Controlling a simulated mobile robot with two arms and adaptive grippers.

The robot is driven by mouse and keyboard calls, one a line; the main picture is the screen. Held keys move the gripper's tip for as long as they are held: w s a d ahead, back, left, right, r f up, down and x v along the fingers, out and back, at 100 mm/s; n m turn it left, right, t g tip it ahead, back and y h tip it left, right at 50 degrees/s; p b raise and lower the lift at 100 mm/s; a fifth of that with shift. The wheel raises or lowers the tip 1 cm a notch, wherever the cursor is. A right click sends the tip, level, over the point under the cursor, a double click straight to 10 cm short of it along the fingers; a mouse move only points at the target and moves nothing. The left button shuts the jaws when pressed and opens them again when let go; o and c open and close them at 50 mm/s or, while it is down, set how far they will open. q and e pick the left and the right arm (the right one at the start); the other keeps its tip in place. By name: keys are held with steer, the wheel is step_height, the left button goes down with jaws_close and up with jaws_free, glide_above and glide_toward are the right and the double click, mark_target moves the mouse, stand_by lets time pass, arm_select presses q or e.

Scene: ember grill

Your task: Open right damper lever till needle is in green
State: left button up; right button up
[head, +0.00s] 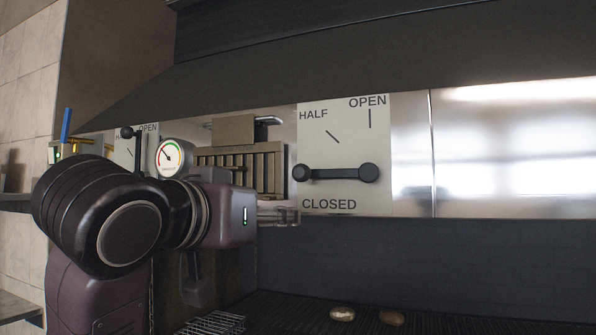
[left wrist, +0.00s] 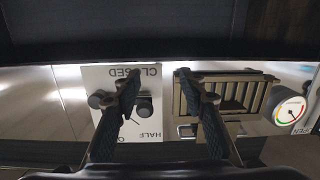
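The right damper lever (head: 340,174) is a dark bar on a white plate (head: 345,205). It lies level, with its round knob (head: 303,173) at the left and its pivot at the right, above the word CLOSED. The round gauge (head: 170,157) has a coloured arc; its needle appears to point up and left, but its exact band is too small to tell. My left gripper (head: 287,216) is just below and left of the knob. In the upside-down left wrist view my left gripper (left wrist: 160,85) is open, one finger overlapping the lever (left wrist: 120,104). My right gripper is out of view.
A slatted brass vent (head: 240,165) is left of the plate. A second damper lever (head: 137,145) stands upright further left, partly behind my arm. The dark hood hangs above. Below is a grill (head: 300,312) with two round items. Steel wall at right is clear.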

mark_target(298, 171)
arm_select(q)
steer(key=s+d+r, duration=0.2)
steer(key=s+r, duration=0.2)
steer(key=r, duration=0.3)
steer(key=shift+m+t, duration=0.3)
steer(key=shift+t, duration=0.1)
steer(key=p+x, duration=0.1)
steer(key=x, duration=0.2)
steer(key=p+x, duration=0.2)
steer(key=x, duration=0.1)
steer(key=shift+w+a+r, duration=0.15)
steer(key=shift+w+a, duration=0.05)
steer(key=shift+w+d, duration=0.2)
steer(key=shift+w, duration=0.3)
jaws_close()
